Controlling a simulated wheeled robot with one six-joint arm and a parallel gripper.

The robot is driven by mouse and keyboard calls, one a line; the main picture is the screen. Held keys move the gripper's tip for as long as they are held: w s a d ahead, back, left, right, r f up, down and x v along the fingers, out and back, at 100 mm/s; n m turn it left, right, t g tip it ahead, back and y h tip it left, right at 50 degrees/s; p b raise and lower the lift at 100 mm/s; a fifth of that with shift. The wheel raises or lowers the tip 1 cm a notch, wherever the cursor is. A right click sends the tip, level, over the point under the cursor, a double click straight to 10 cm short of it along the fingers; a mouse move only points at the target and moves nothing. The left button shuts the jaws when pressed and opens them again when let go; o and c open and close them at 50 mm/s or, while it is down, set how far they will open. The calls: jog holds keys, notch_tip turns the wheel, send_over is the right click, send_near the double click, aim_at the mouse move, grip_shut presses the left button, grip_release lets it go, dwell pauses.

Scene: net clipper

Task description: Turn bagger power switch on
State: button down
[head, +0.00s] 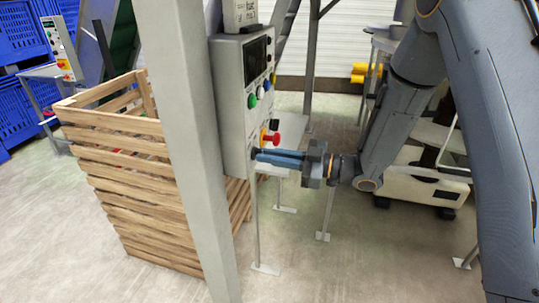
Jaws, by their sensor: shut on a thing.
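The bagger's control box (230,110) is a pale grey panel beside a grey post, with a dark screen and several coloured buttons on its right face. My gripper (259,154) reaches in from the right, level, at the lower part of that face. Its fingers are shut on the small dark power switch (254,152), which they mostly hide. I cannot tell which way the switch is turned. A red knob (271,139) sits just above the fingers. Green, blue and white buttons sit higher on the panel.
A grey post (187,130) stands directly left of the box. A slatted wooden crate (140,180) stands behind the post. Blue crates (20,90) and another control panel (60,45) are at the far left. Thin metal legs (328,205) stand below my gripper. Open floor lies in front.

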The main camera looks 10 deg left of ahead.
jog(key=m+p, duration=0.3)
jog(key=m, duration=0.8)
jog(key=shift+m, duration=0.4)
dwell(0.3)
jog(key=c, duration=1.9)
grip_release()
jog(key=shift+o, duration=0.2)
jog(key=shift+d, duration=0.1)
jog(key=d+b, duration=0.2)
jog(key=d, duration=0.5)
jog(key=shift+s+d+b, duration=0.3)
jog(key=shift+b, duration=0.05)
